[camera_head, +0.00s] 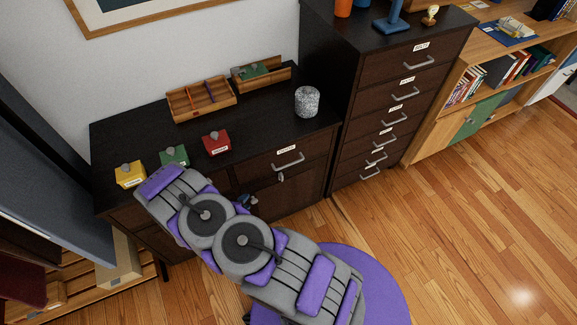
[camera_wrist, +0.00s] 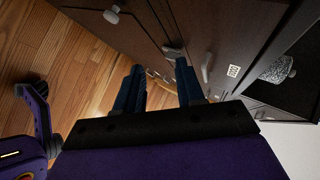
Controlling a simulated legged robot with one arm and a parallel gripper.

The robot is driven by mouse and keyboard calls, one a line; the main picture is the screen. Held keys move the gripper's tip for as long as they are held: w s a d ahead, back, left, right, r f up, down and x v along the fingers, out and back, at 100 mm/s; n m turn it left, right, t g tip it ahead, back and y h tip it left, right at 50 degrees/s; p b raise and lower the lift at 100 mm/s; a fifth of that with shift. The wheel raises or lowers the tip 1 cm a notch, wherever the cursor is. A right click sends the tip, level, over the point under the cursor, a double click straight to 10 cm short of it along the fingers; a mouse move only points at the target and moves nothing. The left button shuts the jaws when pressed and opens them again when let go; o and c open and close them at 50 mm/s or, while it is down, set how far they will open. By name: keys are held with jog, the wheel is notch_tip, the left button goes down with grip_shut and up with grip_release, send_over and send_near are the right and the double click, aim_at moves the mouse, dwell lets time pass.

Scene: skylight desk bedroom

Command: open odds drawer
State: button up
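A dark wooden desk drawer (camera_head: 266,171) is closed in the head view, with a grey bar handle (camera_head: 288,162) and a small white label. The label is too small to read clearly. The handle (camera_wrist: 207,68) and label (camera_wrist: 233,71) also show in the wrist view, just beyond my right fingertip. Several labelled drawers fill the tall dark cabinet (camera_head: 392,92), all closed; I cannot tell which one is the odds drawer. My gripper (camera_wrist: 160,84) is open and empty, its two blue fingers apart. In the head view it is mostly hidden behind my arm.
A small grey handle (camera_head: 281,177) sits below the desk drawer. The floor (camera_head: 450,220) at right is clear.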

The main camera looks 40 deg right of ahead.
jog(key=s+d+r+m+t+h, duration=0.1)
jog(key=s+d+r+t+h, duration=0.1)
jog(key=s+d+h, duration=0.45)
jog(key=w+d+f+y, duration=0.1)
jog(key=w+d, duration=0.3)
jog(key=d, duration=0.4)
jog(key=w+d+f, duration=0.1)
jog(key=w+d, duration=0.3)
jog(key=d, duration=0.5)
jog(key=shift+w+f+y+b, duration=0.15)
jog(key=shift+w+y+b, duration=0.2)
jog(key=shift+w, duration=0.05)
jog(key=shift+c, duration=0.2)
grip_shut()
